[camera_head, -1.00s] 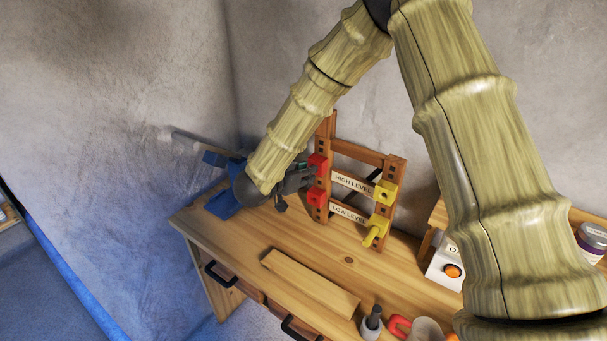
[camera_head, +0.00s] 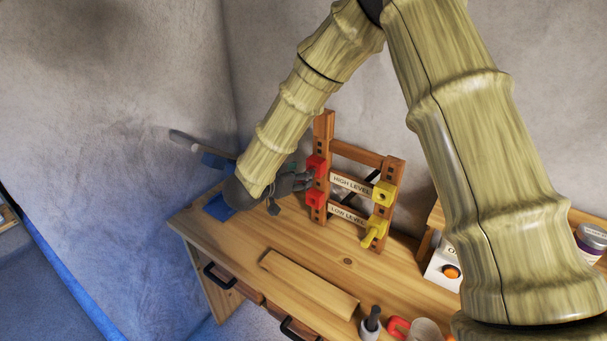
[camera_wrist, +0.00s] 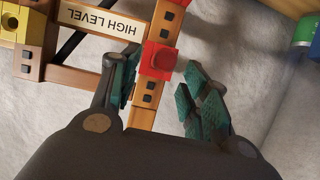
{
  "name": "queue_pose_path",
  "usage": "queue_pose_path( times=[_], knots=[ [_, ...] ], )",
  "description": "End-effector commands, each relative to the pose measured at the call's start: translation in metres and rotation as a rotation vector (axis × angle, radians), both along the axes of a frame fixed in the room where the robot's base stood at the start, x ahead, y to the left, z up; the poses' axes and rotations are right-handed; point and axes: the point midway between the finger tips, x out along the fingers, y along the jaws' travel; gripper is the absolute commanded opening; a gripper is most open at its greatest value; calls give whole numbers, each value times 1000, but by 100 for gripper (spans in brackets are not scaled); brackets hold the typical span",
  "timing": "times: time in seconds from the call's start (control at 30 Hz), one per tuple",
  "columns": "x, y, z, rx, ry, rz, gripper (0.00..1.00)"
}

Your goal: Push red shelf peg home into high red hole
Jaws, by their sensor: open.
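A wooden rack stands on the workbench with a HIGH LEVEL label (camera_head: 351,184) and a LOW LEVEL label (camera_head: 347,214). The high red block (camera_head: 317,168) and low red block (camera_head: 316,198) sit on its left post. In the wrist view, the red peg (camera_wrist: 166,61) shows as a round end on the high red block (camera_wrist: 152,70); how deep it sits I cannot tell. My gripper (camera_wrist: 160,70) is open, its green-padded fingers on either side of that block in the picture, apparently not gripping it. In the head view, my gripper (camera_head: 300,182) is left of the rack.
Yellow blocks sit on the right post, high (camera_head: 384,193) and low (camera_head: 376,230). A wooden plank (camera_head: 308,283) lies in front.

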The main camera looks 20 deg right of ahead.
Motion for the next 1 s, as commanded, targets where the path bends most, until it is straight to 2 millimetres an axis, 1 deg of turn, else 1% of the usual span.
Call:
queue_pose_path(
  times=[0.03,0.2,0.4,0.63,1.0],
  knots=[
    [-5,8,4,-1,-1,3,46],
    [-23,31,16,0,-1,2,46],
    [-40,52,28,0,-1,2,46],
    [-49,63,33,0,0,0,46],
    [-50,64,33,1,-1,0,46]
  ],
)
